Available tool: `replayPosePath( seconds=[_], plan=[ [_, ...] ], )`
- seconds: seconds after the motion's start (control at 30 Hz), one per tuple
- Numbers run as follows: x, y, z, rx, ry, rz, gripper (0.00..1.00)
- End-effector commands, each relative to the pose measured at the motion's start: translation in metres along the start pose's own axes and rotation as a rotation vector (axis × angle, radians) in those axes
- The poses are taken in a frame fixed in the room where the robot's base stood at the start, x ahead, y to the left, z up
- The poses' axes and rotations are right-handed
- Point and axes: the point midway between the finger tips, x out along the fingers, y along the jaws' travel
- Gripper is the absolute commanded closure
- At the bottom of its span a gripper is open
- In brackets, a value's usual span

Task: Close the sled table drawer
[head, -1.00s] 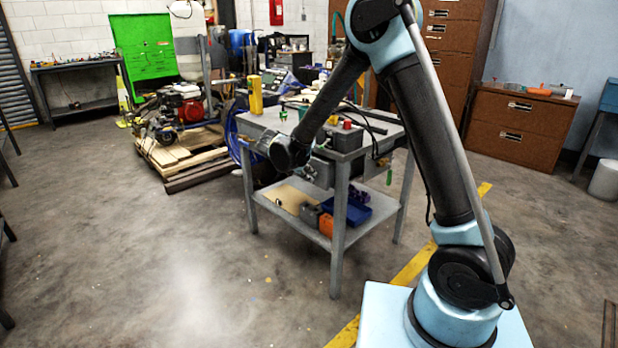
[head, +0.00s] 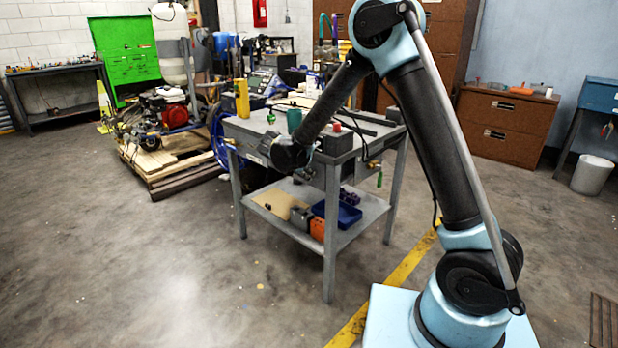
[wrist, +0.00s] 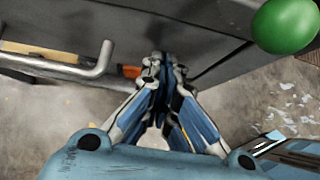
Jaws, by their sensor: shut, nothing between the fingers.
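The sled table (head: 275,131) is a grey metal workbench with a lower shelf, in the middle of the head view. Its grey drawer lies under the top on the near side, partly hidden behind my wrist; I cannot tell how far out it stands. In the wrist view, a bar handle (wrist: 82,68) is at the left, on a grey panel that I take for the drawer front. My gripper (wrist: 160,66) is shut and empty, pointing at the dark grey metal to the right of the handle. I cannot tell whether the fingertips touch it. In the head view its fingers are hidden.
A green rounded knob or handle (wrist: 286,25) is close at the upper right of the wrist view. The lower shelf (head: 272,202) holds a blue bin (head: 345,213) and an orange item (head: 318,229). Open floor lies left of the table. A wooden pallet (head: 160,165) stands behind it.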

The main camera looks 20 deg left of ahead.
Motion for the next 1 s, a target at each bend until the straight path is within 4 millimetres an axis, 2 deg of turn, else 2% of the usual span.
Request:
replayPosePath(
  seconds=[0.03,0.13,0.3,0.7,0.83,1.0],
  plan=[
    [0.002,0.001,0.004,0.004,-0.008,-0.002,1.00],
    [-0.002,0.001,-0.001,0.004,-0.006,-0.004,1.00],
    [-0.017,0.003,-0.016,0.005,-0.002,-0.004,1.00],
    [-0.092,0.002,-0.017,0.005,0.000,-0.005,1.00],
    [-0.107,0.002,-0.016,0.006,0.000,-0.006,1.00],
    [-0.115,0.002,-0.016,0.006,0.001,-0.007,1.00]
  ],
)
